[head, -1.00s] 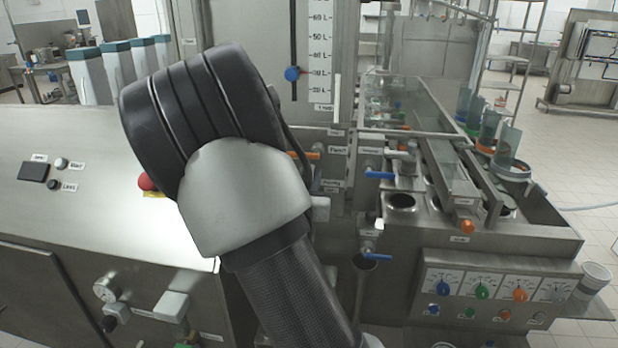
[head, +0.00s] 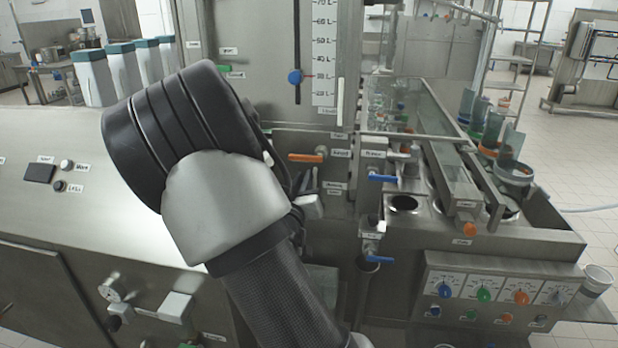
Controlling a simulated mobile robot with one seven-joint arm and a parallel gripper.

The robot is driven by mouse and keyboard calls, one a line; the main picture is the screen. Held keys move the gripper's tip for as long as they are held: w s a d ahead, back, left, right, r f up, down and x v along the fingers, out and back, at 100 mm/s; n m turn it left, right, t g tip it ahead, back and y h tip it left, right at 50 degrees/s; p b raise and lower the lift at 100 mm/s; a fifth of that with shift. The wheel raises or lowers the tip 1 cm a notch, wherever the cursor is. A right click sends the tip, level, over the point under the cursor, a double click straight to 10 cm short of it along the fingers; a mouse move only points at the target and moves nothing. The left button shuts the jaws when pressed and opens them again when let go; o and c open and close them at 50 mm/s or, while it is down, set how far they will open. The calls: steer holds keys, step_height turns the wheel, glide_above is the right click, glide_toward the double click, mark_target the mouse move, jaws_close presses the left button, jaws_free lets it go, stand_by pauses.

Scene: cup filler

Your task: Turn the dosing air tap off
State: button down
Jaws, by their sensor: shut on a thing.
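My gripper (head: 309,184) shows only in part behind my arm, against the steel front panel below the orange-handled tap (head: 306,157). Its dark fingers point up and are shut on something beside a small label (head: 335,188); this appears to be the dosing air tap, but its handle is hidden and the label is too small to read. The orange handle lies level, just above the fingers and apart from them. A blue-handled tap (head: 383,178) is to the right, and another blue-handled tap (head: 380,259) is lower down.
A level scale (head: 324,52) with a blue knob (head: 295,77) stands above. At the right are a steel filling bench with an open round well (head: 404,204) and a dial panel (head: 500,292). A sloped steel cabinet (head: 70,215) fills the left. The tiled floor at far right is mostly clear.

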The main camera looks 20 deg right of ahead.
steer(key=w+a+f+n+p, duration=0.2)
steer(key=a+f+n, duration=0.2)
steer(key=n, duration=1)
steer(key=shift+w+a+f, duration=0.15)
steer(key=shift+w+f, duration=0.25)
steer(key=shift+f, duration=1.25)
steer(key=shift+n, duration=0.3)
steer(key=c, duration=1.8)
jaws_free()
steer(key=shift+a, duration=0.1)
steer(key=v, duration=1.7)
